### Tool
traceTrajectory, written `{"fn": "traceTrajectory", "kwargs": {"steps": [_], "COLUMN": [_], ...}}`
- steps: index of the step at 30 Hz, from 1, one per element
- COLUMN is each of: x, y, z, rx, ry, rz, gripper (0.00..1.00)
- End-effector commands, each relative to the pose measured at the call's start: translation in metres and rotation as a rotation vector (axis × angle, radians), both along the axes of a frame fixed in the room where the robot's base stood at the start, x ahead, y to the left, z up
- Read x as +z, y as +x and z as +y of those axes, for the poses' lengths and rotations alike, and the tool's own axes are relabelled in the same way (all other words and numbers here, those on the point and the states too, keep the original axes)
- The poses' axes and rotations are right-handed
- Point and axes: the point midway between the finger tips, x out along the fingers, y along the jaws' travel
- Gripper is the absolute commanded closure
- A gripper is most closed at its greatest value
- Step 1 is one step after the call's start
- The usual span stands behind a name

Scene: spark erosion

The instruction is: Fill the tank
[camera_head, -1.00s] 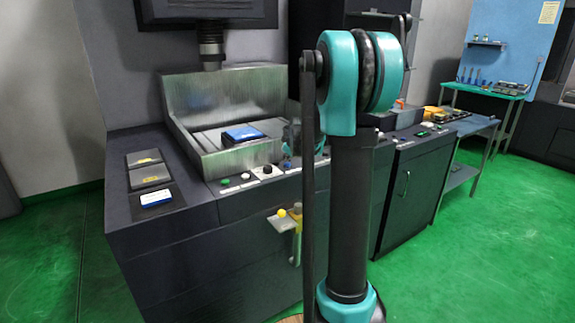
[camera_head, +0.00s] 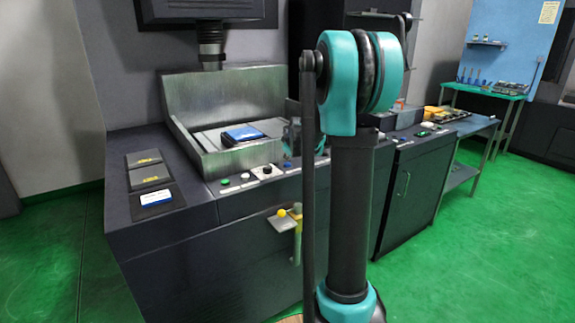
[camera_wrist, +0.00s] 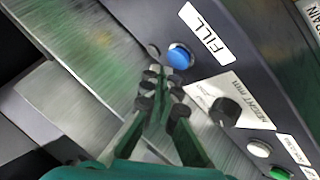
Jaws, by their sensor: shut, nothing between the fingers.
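The blue FILL button (camera_wrist: 180,57) sits on the dark control strip beside its white FILL label (camera_wrist: 202,34) in the wrist view. My gripper (camera_wrist: 158,72) is shut and empty, its dark fingertips close beside the button. I cannot tell if they touch it. The metal tank (camera_head: 225,92) stands on the machine in the head view, with a blue-topped block (camera_head: 243,133) on the plates inside. I see no liquid over the plates. In the head view my gripper is mostly hidden behind my arm, near the tank's front right corner.
A black height knob (camera_wrist: 225,111), a white button (camera_wrist: 259,149) and a green button (camera_wrist: 280,173) lie along the same strip. A DRAIN label (camera_wrist: 313,14) is at the top right edge. A yellow-knobbed lever (camera_head: 283,215) projects from the machine front. Green floor is open at right.

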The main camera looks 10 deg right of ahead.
Motion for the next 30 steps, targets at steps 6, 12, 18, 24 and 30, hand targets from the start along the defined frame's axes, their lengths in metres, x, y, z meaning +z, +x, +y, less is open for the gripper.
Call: {"fn": "traceTrajectory", "kwargs": {"steps": [6,12,18,24,30], "x": [-0.004,-0.008,-0.008,-0.009,-0.011], "y": [0.000,0.000,0.000,0.000,0.000], "z": [0.000,0.000,0.000,0.000,0.000], "rx": [0.000,0.000,0.000,0.000,0.000], "ry": [0.000,0.000,0.000,0.000,0.000], "rz": [0.000,0.000,0.000,0.000,0.000], "gripper": [1.00,1.00,1.00,1.00,1.00]}}
